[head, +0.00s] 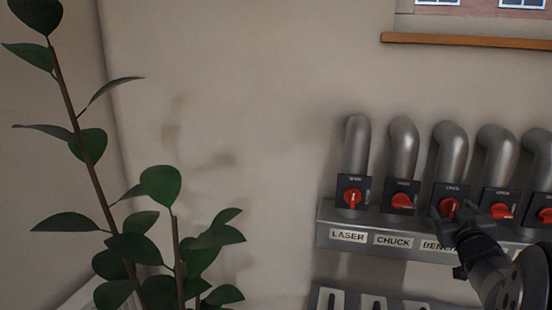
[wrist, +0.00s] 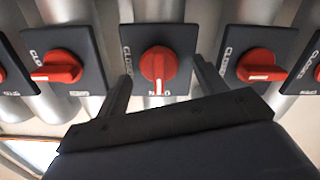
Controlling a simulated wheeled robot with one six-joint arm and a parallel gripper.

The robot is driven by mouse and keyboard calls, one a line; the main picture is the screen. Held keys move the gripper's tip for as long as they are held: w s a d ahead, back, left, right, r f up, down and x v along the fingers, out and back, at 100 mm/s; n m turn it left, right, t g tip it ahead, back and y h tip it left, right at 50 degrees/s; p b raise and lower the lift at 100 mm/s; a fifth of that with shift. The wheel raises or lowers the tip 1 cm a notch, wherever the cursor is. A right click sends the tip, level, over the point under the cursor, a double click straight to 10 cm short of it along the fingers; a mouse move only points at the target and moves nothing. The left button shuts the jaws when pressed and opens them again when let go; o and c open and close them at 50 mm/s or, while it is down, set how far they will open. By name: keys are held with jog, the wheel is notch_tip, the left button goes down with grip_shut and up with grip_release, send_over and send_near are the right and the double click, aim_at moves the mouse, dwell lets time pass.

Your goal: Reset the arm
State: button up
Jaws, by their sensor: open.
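My gripper (head: 453,213) is at the third valve from the left in the head view, above the plate marked BENCH. In the wrist view my gripper (wrist: 161,76) is open, with one finger on each side of the red knob (wrist: 158,65). A gap shows between the knob and each finger, and I cannot tell whether either touches it. The knob's white mark points down in that view, towards lettering that looks like OPEN. The same red knob (head: 449,206) is partly covered by my gripper in the head view.
The LASER knob (head: 352,198) stands upright; the CHUCK knob (head: 402,201) lies sideways. More valves continue to the right. Grey pipes rise above a grey ledge (head: 385,218). A leafy plant (head: 130,247) fills the left. The wall between plant and valves is clear.

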jog(key=shift+m+p, duration=1.15)
jog(key=shift+m, duration=0.45)
